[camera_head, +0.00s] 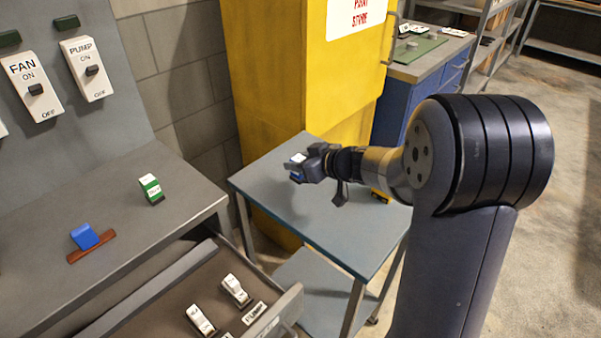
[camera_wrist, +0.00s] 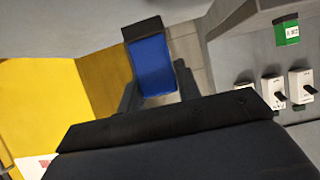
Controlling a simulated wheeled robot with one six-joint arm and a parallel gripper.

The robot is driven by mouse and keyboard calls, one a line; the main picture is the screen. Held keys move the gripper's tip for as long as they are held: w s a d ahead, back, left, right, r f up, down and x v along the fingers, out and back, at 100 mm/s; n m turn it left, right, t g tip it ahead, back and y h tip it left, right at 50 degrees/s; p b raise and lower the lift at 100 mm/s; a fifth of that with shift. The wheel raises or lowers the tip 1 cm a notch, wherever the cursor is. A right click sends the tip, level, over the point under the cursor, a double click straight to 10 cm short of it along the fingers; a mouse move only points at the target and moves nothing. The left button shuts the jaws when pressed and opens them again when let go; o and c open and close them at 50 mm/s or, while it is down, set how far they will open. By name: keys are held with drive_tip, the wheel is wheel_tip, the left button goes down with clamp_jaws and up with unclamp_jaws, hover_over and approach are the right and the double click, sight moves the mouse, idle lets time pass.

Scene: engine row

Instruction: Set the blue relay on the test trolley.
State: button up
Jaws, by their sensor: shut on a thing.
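The blue relay (camera_head: 296,177) is between the fingers of my gripper (camera_head: 302,172), with a small white patch on top in the head view. In the wrist view the relay (camera_wrist: 152,64) shows as a blue block with a dark end, and the fingers of my gripper (camera_wrist: 158,92) are shut on its sides. The test trolley (camera_head: 325,228) is a blue-grey table with a lower shelf. My gripper is over the trolley's far left part. The relay appears to be above the top, but the exact gap cannot be told.
A yellow-and-black item (camera_head: 380,196) lies on the trolley near my arm. A yellow cabinet (camera_head: 280,90) stands behind. On the left bench are a green block (camera_head: 151,189) and a blue block (camera_head: 85,236) by a brown strip. An open drawer (camera_head: 180,300) holds white parts. The trolley's front is clear.

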wheel_tip(320, 180, down, 4)
drive_tip(key=shift+r, duration=0.25)
drive_tip(key=shift+f+b, duration=0.2)
drive_tip(key=shift+b, duration=0.25)
drive_tip(key=o, duration=1.1)
drive_tip(key=shift+r, duration=0.1)
drive_tip(key=shift+c, duration=0.2)
drive_tip(key=shift+r+p, duration=0.2)
drive_tip(key=shift+p, duration=0.3)
drive_tip(key=shift+s+d+r, duration=0.1)
drive_tip(key=shift+s+d, duration=0.1)
drive_tip(key=shift+d, duration=0.1)
drive_tip(key=b+v, duration=0.2)
drive_tip(key=v, duration=0.9)
drive_tip(key=shift+s, duration=0.15)
